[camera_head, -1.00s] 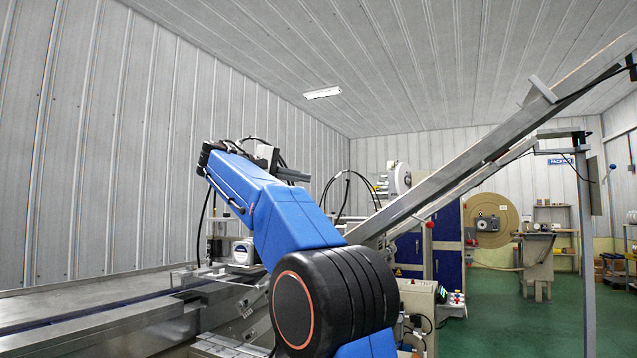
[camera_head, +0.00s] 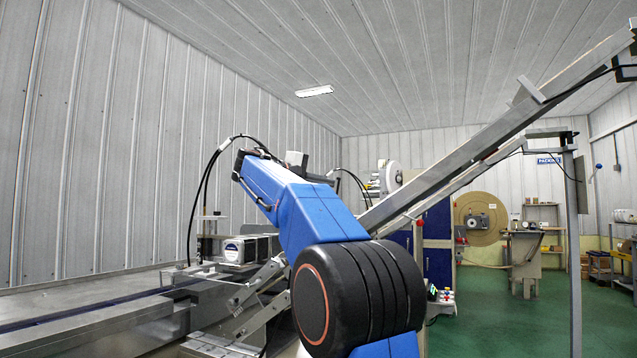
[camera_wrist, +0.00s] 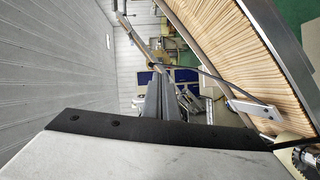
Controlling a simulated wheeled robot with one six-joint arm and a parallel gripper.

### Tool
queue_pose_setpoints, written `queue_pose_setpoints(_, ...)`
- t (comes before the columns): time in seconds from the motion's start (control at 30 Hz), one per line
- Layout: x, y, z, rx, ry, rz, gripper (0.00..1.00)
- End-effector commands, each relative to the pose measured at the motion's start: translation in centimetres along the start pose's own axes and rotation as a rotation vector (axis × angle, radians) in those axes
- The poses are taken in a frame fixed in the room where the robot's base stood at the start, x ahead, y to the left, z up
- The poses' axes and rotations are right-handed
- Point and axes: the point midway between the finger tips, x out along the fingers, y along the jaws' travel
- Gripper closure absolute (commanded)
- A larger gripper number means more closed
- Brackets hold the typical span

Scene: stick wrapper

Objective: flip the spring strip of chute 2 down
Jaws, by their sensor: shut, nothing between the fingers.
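In the wrist view, my gripper (camera_wrist: 165,100) shows as grey fingers close together, pointing away beyond a black bar with screws. Nothing shows between them. To its right, a stack of thin wooden sticks (camera_wrist: 225,45) stands behind a curved metal rim. I cannot tell whether this is the spring strip of chute 2, and no chute number is readable. In the head view, my blue arm hides the gripper.
A long metal conveyor (camera_head: 480,150) slopes up to the right. A metal bench (camera_head: 90,325) with a machine block (camera_head: 240,252) stands at left. In the wrist view, a toothed wheel (camera_wrist: 307,157) sits at the lower right. Green floor (camera_head: 500,320) is open at right.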

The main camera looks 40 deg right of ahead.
Motion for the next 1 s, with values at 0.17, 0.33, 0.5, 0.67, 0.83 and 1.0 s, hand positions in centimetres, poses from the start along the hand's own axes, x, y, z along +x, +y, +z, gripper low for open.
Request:
queue_pose_setpoints(0.17, 0.1, 0.0, 0.3, 0.001, 0.0, 0.0, 1.0)
queue_pose_setpoints(0.33, 0.1, 0.0, 0.3, 0.001, 0.0, 0.0, 1.0)
queue_pose_setpoints(0.5, 0.2, 0.0, 0.8, 0.019, 0.0, -0.009, 1.0)
queue_pose_setpoints(0.67, 1.3, -0.2, 3.1, 0.12, -0.001, -0.056, 1.0)
queue_pose_setpoints(0.83, 2.7, -1.3, 6.0, 0.263, -0.002, -0.124, 1.0)
queue_pose_setpoints(1.0, 3.2, -2.0, 6.8, 0.32, 0.001, -0.152, 1.0)
